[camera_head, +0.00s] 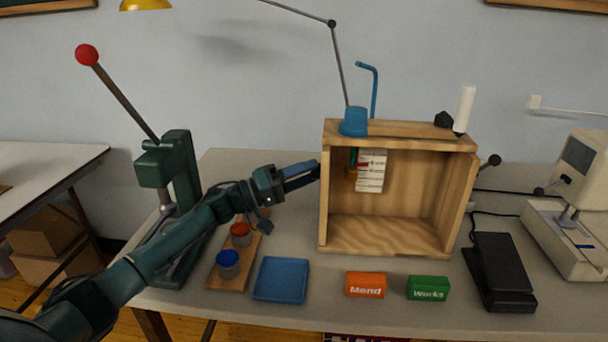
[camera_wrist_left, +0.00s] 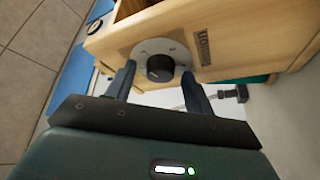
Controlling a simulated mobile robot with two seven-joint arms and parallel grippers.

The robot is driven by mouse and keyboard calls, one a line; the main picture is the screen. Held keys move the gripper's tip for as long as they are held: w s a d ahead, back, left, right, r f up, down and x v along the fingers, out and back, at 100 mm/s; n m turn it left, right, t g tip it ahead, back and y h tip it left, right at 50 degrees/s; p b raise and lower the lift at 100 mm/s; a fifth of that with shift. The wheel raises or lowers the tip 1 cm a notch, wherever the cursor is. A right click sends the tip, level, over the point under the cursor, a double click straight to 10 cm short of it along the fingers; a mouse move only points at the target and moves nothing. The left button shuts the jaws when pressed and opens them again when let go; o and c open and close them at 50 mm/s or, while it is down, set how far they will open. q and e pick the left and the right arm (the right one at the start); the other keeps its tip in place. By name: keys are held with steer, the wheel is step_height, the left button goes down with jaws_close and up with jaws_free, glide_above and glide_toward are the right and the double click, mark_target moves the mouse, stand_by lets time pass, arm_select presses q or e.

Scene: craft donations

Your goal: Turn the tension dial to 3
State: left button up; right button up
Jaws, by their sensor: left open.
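The tension dial is a black knob (camera_wrist_left: 160,68) on a round grey plate (camera_wrist_left: 178,47), fixed to a wooden panel in the left wrist view. My left gripper (camera_wrist_left: 157,76) is open, with one finger on each side of the knob. I cannot tell whether the fingers touch it. The numbers and pointer are too small to read. In the head view my left gripper (camera_head: 312,170) is at the outer left side of the open-fronted wooden box (camera_head: 388,235). The dial is hidden there. My right gripper is not in view.
A green lever press (camera_head: 178,170) stands left of my arm. A wooden strip with red and blue-topped pots (camera_head: 229,262) and a blue tray (camera_head: 281,279) lie below it. Orange (camera_head: 365,284) and green (camera_head: 428,288) blocks and a black pedal (camera_head: 499,272) are in front of the box.

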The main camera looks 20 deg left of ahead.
arm_select(q)
steer(key=c, duration=1)
steer(key=shift+o, duration=0.2)
steer(key=shift+f+m, duration=0.1)
steer(key=shift+m, duration=0.2)
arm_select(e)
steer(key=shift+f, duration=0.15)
